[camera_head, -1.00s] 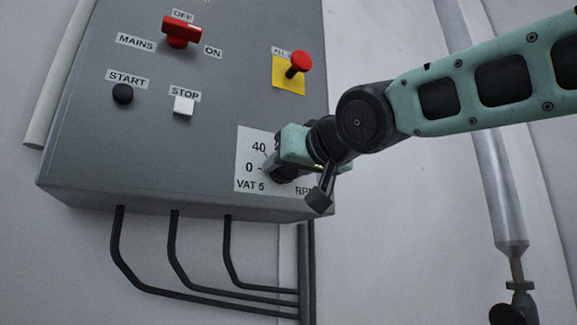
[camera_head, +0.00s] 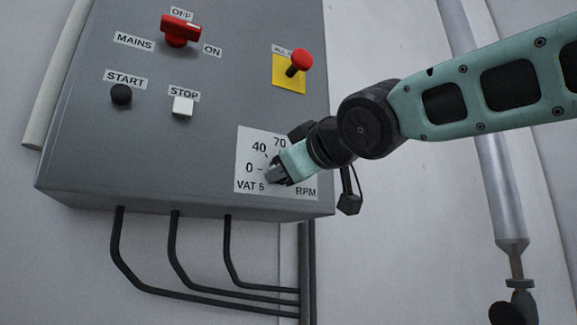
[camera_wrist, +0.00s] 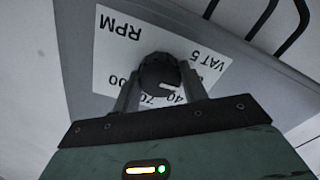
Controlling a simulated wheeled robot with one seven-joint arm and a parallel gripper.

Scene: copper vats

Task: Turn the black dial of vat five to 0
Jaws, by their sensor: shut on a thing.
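The black dial (camera_wrist: 158,70) of vat five shows in the wrist view, with a white mark on its face that points roughly toward the 40. My gripper (camera_wrist: 161,86) is shut on it, with one finger on each side. The plate reads VAT 5 and RPM, with 0, 40 and 70 legible there. The wrist view shows the plate (camera_wrist: 112,58) turned nearly upside down.
Black conduits (camera_head: 175,240) run below. A metal pipe (camera_head: 503,200) stands right.

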